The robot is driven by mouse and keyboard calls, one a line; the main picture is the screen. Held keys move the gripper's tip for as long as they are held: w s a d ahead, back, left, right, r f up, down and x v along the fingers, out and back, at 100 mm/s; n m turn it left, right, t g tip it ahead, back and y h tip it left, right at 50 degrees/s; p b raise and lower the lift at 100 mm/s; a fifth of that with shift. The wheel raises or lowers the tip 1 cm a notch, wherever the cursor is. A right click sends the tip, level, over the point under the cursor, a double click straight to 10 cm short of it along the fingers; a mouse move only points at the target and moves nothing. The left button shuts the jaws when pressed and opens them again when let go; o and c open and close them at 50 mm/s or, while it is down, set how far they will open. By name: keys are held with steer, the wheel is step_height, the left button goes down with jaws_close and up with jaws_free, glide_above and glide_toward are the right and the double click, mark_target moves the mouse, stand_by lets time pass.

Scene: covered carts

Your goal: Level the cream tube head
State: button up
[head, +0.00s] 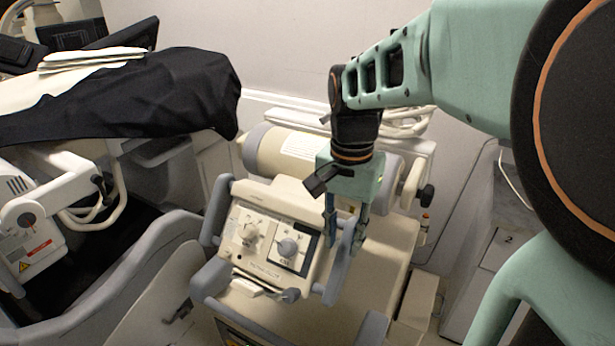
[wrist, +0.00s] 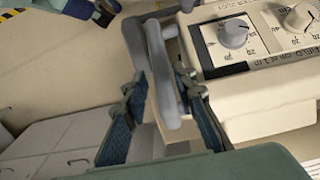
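The cream tube head (head: 275,205) has a control face with two knobs and a grey handle on each side. In the head view its face slants down toward the right. My gripper (head: 345,222) is beside its right side, pointing down at the right grey handle (head: 338,270). In the wrist view the tube head (wrist: 265,90) is at upper right. There the grey handle (wrist: 160,75) runs between the two spread fingers of my gripper (wrist: 162,130). The fingers look apart from the handle, with visible gaps. Part of the handle is hidden behind the fingers in the head view.
A cream cylinder (head: 270,150) lies behind the tube head, near the wall. A black cover (head: 150,95) drapes another cart at left. A grey curved rail (head: 120,265) stands at lower left. Pale drawers (wrist: 70,140) are at lower left in the wrist view.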

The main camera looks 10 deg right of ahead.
mark_target(339, 274)
step_height(339, 274, down, 11)
steer(key=shift+r, duration=0.15)
steer(key=shift+c, duration=0.4)
jaws_close()
